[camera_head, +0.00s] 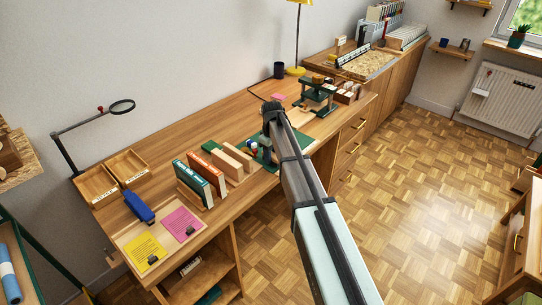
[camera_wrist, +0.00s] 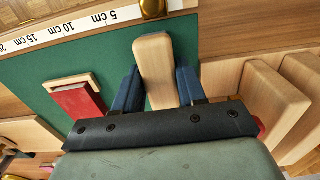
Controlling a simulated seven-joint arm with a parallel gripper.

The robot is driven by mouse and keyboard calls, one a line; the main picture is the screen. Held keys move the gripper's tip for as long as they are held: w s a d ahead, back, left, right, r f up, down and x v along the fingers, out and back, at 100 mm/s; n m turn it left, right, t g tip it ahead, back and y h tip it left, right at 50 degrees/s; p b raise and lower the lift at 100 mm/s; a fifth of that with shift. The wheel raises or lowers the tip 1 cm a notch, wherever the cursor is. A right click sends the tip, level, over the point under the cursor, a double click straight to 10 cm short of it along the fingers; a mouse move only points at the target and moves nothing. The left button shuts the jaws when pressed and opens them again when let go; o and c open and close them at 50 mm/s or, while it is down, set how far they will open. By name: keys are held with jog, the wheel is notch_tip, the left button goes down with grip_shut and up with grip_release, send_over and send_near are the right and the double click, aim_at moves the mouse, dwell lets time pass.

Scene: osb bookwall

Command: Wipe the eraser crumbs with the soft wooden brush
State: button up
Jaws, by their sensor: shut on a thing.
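A pale wooden block-like piece (camera_wrist: 154,58), which looks like the brush, sits between the two blue fingers of my gripper (camera_wrist: 158,84) in the wrist view. My gripper is shut on it, over or on a green mat (camera_wrist: 95,75). I cannot see bristles or tell whether it touches the mat. In the head view the mat (camera_head: 262,166) lies on the long wooden desk, and the arm largely hides the gripper. I cannot make out any eraser crumbs in either view.
A red block (camera_wrist: 78,103) with a wooden edge lies on the mat, left of the fingers. A ruler strip (camera_wrist: 85,24) runs along the mat's edge. Wooden blocks (camera_wrist: 265,105) stand close at right. Books (camera_head: 206,174) and a blue stapler-like thing (camera_head: 139,208) are on the desk.

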jog(key=w+d, duration=0.4)
jog(key=shift+w+d, duration=0.25)
jog(key=shift+w, duration=0.05)
notch_tip(320, 180, up, 8)
jog(key=shift+s, duration=0.15)
dwell(0.4)
dwell(0.5)
